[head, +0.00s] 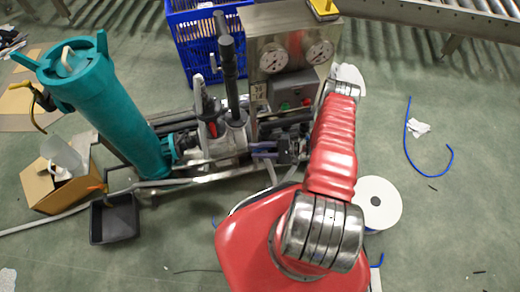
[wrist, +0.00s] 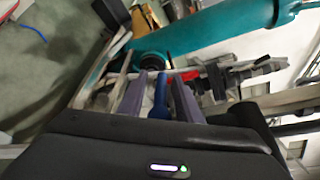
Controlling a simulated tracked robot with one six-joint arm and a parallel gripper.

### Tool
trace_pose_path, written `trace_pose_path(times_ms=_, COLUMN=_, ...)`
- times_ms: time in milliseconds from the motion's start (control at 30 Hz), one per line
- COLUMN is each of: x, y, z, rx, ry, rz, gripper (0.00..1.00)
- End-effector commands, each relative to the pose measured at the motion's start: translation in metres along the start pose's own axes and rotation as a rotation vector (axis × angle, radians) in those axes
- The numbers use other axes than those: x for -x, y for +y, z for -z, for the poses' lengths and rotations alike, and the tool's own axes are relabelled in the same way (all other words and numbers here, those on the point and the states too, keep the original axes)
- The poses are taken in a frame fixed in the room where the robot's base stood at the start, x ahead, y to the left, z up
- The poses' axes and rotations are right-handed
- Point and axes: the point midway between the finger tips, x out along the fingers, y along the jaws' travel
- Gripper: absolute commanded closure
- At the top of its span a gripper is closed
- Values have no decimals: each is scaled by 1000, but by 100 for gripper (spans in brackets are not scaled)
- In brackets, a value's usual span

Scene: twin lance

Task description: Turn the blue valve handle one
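The blue valve handle (wrist: 160,95) shows in the wrist view as a short blue bar between the two purple-grey fingers of my gripper (wrist: 159,97). One finger is on each side of it, with narrow gaps visible, so the gripper looks open around the handle; contact is not visible. In the head view my gripper (head: 263,149) points left, low in front of the pump assembly, and I cannot make out the handle apart from the fingers. The teal cylinder (head: 118,112) stands left of it; it also shows in the wrist view (wrist: 215,30).
A gauge panel (head: 287,60) with two dials stands close above my gripper. A black lever (head: 229,75) rises beside it. A pipe runs low across the front. A blue crate (head: 205,40) is behind. A black tray (head: 114,218) and white spool (head: 376,204) are on the floor.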

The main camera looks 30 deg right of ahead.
Motion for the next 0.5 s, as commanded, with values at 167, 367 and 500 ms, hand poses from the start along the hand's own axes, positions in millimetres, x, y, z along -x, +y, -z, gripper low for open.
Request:
trace_pose_path(times_ms=167, x=0, y=0, z=0, rx=0, ry=0, rz=0, gripper=73)
trace_pose_path(times_ms=367, x=0, y=0, z=0, rx=0, ry=0, rz=-1, gripper=87)
trace_pose_path(times_ms=500, x=0, y=0, z=0, rx=0, ry=0, rz=-1, gripper=97)
